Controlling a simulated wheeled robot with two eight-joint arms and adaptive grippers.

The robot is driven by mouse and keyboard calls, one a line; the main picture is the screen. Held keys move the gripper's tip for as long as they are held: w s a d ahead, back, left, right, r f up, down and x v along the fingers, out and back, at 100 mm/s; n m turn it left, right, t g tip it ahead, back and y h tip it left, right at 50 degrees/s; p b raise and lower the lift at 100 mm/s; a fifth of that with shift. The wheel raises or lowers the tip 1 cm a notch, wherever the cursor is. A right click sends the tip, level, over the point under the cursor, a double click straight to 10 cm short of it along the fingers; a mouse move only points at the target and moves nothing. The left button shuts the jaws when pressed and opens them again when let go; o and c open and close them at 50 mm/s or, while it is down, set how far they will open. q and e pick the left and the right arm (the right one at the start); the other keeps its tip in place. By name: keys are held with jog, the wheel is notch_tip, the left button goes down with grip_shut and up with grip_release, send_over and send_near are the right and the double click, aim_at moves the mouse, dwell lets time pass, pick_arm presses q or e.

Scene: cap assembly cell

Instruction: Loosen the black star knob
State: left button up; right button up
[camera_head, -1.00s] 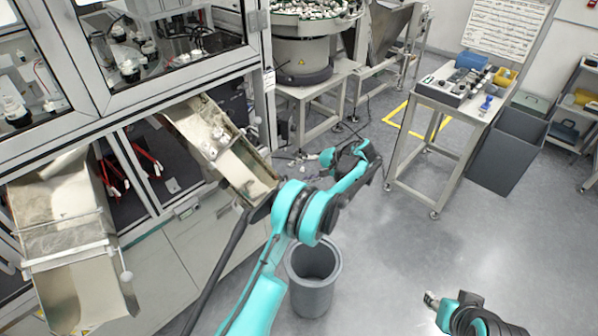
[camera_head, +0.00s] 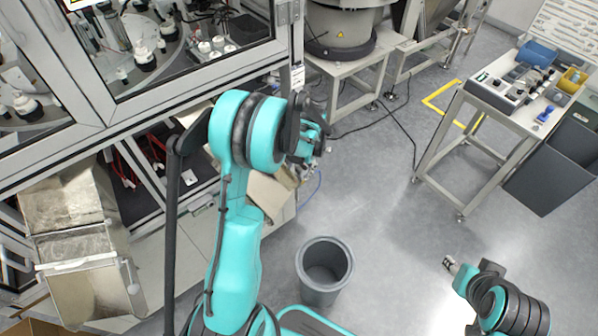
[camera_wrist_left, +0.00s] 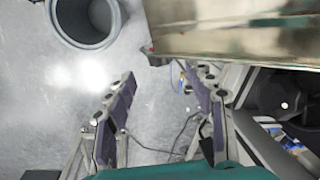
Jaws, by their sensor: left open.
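I cannot make out the black star knob for certain in either view. My left gripper (camera_head: 305,168) is partly hidden behind its own arm in the head view, beside the lower end of the metal chute (camera_head: 268,192). In the left wrist view, the left gripper (camera_wrist_left: 168,80) is open, its two padded fingers apart with nothing between them. The chute (camera_wrist_left: 240,30) lies ahead of the right finger there. A dark rounded part (camera_wrist_left: 275,92) sits right of that finger, too unclear to name. My right gripper (camera_head: 451,265) is at the lower right, over the floor, too small to read.
A grey bin (camera_head: 325,268) stands on the floor below the chute; it also shows in the left wrist view (camera_wrist_left: 88,40). A second metal chute (camera_head: 75,220) is at the left. A bench (camera_head: 530,110) with a control box stands at the right. The floor between is clear.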

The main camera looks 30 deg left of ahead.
aim_at(298, 178)
pick_arm(q)
jog(key=f, duration=0.2)
jog(key=f+b, duration=0.1)
jog(key=f, duration=0.1)
jog(key=a+f+b, duration=0.1)
jog(key=f, duration=0.2)
jog(key=c, duration=1.2)
